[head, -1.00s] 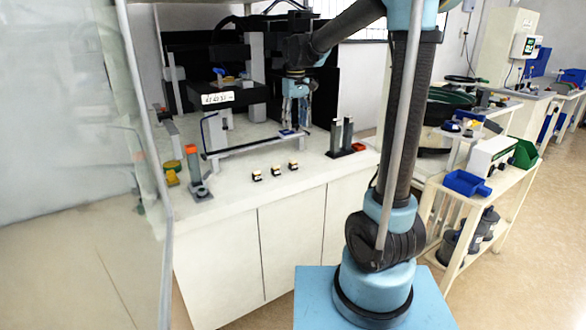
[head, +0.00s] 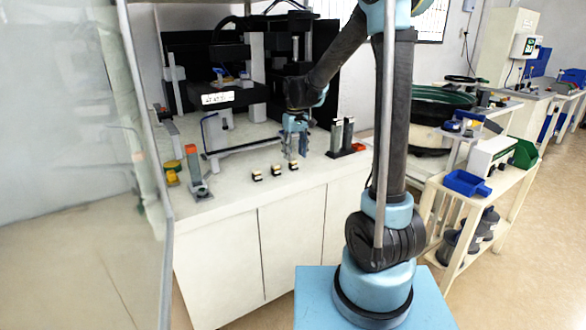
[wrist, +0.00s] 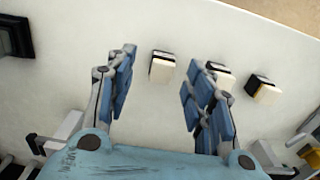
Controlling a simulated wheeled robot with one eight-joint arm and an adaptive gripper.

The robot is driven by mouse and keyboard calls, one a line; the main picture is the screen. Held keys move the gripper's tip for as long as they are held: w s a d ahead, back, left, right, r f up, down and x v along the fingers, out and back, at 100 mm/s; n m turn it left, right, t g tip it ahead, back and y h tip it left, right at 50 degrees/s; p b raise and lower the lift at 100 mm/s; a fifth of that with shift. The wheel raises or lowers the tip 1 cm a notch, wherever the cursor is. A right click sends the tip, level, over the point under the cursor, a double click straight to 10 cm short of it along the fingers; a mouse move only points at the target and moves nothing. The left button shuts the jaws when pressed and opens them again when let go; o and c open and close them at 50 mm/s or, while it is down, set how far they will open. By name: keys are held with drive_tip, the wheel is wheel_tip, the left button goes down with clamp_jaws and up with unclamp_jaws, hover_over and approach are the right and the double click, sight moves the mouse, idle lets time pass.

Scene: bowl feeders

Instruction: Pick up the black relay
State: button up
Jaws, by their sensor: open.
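Three small block-shaped parts with black and cream faces stand in a row on the white bench; I take them as the relays, and cannot tell which one the task means. They are the right relay (head: 293,166), the middle relay (head: 276,170) and the left relay (head: 257,175). My gripper (head: 296,156) is open and empty, pointing down just behind and above the right relay. In the wrist view, one relay (wrist: 162,67) shows between and beyond the open fingers (wrist: 158,80). A second relay (wrist: 219,71) is partly hidden by the right-hand finger, and a third (wrist: 263,89) lies farther right.
A dark bar fixture (head: 243,145) runs behind the relays. Grey posts on a black base (head: 345,153) stand to the right. A grey post with an orange top (head: 193,165) stands left. The bench's front edge is close before the relays.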

sight(295, 160)
drive_tip(key=shift+s+a+f, duration=0.1)
drive_tip(key=shift+s+f, duration=0.05)
drive_tip(key=shift+f, duration=1.95)
clamp_jaws()
